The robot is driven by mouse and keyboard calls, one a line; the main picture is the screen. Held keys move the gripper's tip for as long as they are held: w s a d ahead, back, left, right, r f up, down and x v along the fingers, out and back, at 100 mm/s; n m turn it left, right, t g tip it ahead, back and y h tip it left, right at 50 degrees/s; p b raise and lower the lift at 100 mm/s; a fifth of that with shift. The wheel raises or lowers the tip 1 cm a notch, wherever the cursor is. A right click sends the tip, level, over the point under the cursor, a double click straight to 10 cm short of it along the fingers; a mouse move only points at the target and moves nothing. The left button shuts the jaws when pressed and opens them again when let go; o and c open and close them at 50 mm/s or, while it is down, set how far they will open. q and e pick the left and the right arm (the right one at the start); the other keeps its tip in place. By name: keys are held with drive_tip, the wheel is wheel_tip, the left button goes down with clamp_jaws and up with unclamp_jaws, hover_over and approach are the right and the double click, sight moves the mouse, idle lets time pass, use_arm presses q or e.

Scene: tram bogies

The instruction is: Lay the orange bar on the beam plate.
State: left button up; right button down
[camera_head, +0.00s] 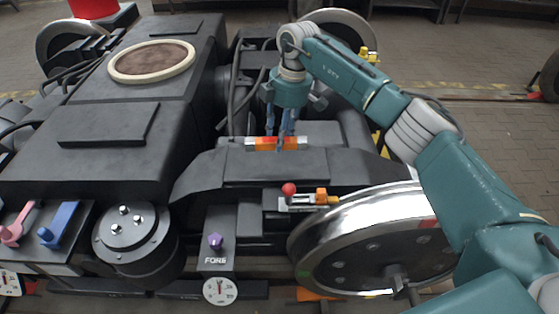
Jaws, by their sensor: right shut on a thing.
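The orange bar (262,144) has red and orange parts and shows over the dark flat top of the bogie's cross beam, which I take to be the beam plate (275,166). Pale pieces show at both ends of the bar. My right gripper (280,138) points down and is shut on the bar near its middle. Its fingers hide part of the bar. I cannot tell whether the bar touches the plate or is just above it. My left gripper is not in view.
A red-knobbed lever (289,189) stands in front of the beam, above a large metal wheel (375,240). A black housing (120,110) with a round brown-topped lid (152,62) fills the left. Dark cables (235,105) run behind the beam. A dial gauge (220,291) sits at the front.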

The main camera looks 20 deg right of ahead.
sight(286, 138)
wheel_tip(286, 138, down, 9)
drive_tip(key=shift+f+b, duration=0.1)
drive_tip(key=shift+b, duration=0.4)
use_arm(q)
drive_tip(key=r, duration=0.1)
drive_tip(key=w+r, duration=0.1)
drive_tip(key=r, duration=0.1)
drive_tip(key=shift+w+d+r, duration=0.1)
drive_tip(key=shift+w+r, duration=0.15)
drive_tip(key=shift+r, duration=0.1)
use_arm(e)
drive_tip(key=c, duration=1.2)
unclamp_jaws()
drive_tip(key=shift+r, duration=0.35)
drive_tip(key=r, duration=0.3)
drive_tip(key=d+r+p, duration=0.1)
drive_tip(key=r, duration=0.7)
drive_tip(key=shift+s+d+r+p, duration=0.2)
drive_tip(key=shift+d+p, duration=0.1)
drive_tip(key=shift+d, duration=0.05)
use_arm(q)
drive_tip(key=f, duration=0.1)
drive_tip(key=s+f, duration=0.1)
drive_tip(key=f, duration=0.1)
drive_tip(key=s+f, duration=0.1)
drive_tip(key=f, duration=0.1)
